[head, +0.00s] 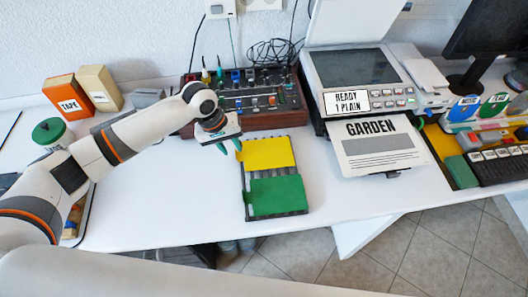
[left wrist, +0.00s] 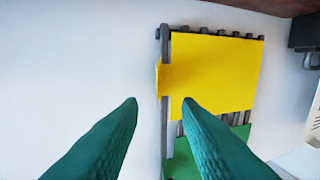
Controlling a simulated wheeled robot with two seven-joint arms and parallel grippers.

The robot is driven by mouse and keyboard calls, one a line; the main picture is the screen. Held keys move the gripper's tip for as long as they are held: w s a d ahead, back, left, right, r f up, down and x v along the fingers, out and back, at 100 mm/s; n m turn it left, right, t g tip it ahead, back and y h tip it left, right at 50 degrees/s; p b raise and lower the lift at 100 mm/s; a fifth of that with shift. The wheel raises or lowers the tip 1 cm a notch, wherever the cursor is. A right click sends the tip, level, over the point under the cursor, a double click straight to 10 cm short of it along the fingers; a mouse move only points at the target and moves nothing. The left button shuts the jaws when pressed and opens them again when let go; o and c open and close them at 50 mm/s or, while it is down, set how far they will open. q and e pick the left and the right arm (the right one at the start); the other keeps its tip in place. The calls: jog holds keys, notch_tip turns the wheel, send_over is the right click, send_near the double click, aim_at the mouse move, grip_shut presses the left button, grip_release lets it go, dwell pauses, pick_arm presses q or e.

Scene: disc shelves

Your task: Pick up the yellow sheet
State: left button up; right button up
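The yellow sheet (head: 268,153) lies flat in the far half of a dark slatted rack (head: 247,207) on the white table. A small yellow tab sticks out from its left edge; the sheet also shows in the left wrist view (left wrist: 217,72). A green sheet (head: 277,195) lies in the rack's near half. My left gripper (head: 229,147) hangs just left of the yellow sheet. In the left wrist view its two green fingers (left wrist: 160,103) are apart, with nothing between them; the tab shows beyond the gap, and the right fingertip overlaps the sheet's lower left corner. My right gripper is not in view.
A control box with knobs (head: 258,123) stands behind the rack. A printer (head: 358,80) with a printed GARDEN page (head: 375,145) is to the right. Orange and tan boxes (head: 68,95) and a green-lidded jar (head: 50,132) stand at left. The table left of the rack is clear.

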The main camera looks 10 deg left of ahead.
aim_at(236, 157)
pick_arm(q)
jog(key=x, duration=0.4)
jog(key=shift+s+f, duration=0.2)
grip_shut()
